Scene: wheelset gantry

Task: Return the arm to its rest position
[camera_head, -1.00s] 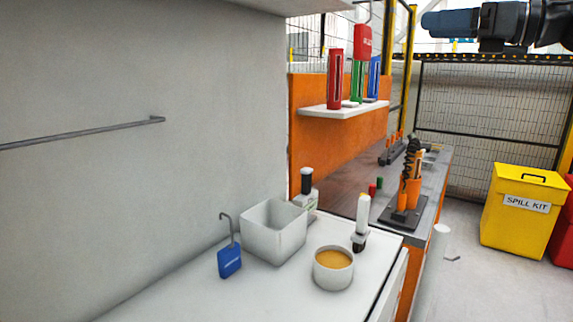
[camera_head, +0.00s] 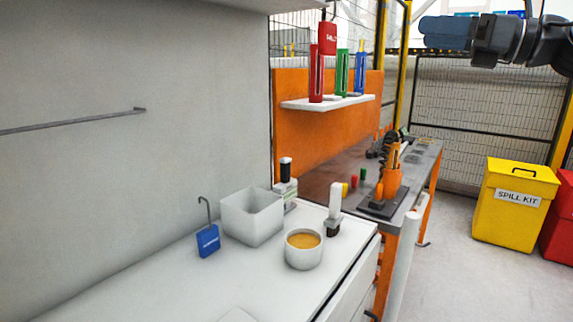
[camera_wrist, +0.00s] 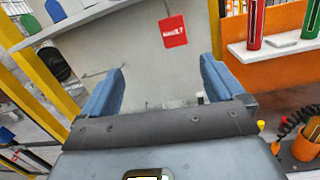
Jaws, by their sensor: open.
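My gripper (camera_head: 445,32) is at the top right of the head view, held high in front of the fence with its blue fingers pointing left. In the wrist view my gripper (camera_wrist: 160,82) shows two blue fingers spread apart with nothing between them. A red tag (camera_wrist: 173,31) appears beyond the fingers, apart from them. The tag (camera_head: 327,38) also shows in the head view, hanging in front of the holders on the wall shelf.
An orange-legged workbench (camera_head: 425,160) stands behind. A yellow spill kit box (camera_head: 515,205) is on the floor at right. The space below my arm looks clear.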

